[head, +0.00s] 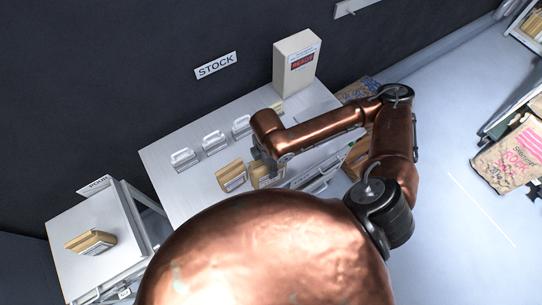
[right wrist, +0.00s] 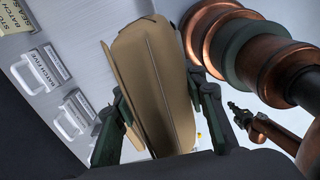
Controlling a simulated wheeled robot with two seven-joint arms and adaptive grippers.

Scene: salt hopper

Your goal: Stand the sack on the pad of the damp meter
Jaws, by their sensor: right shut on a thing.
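A tan sack (right wrist: 155,85) stands between the fingers of my right gripper (right wrist: 160,120) in the right wrist view, and the gripper is shut on it. In the head view this sack (head: 264,180) is at the table's middle, partly hidden by my wrist. Another tan sack (head: 231,177) stands just left of it. The damp meter (head: 297,62) is a cream box with a red READY display at the table's back. Its pad cannot be made out clearly behind my arm. My left gripper (right wrist: 240,115) appears small in the right wrist view; its jaw state is unclear.
Several white handled holders (head: 214,142) line the table (head: 165,150). A tan sack (head: 90,242) lies on the small side table (head: 75,272) at left. Large printed sacks (head: 512,155) stand at right. A STOCK sign (head: 216,65) is on the dark wall.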

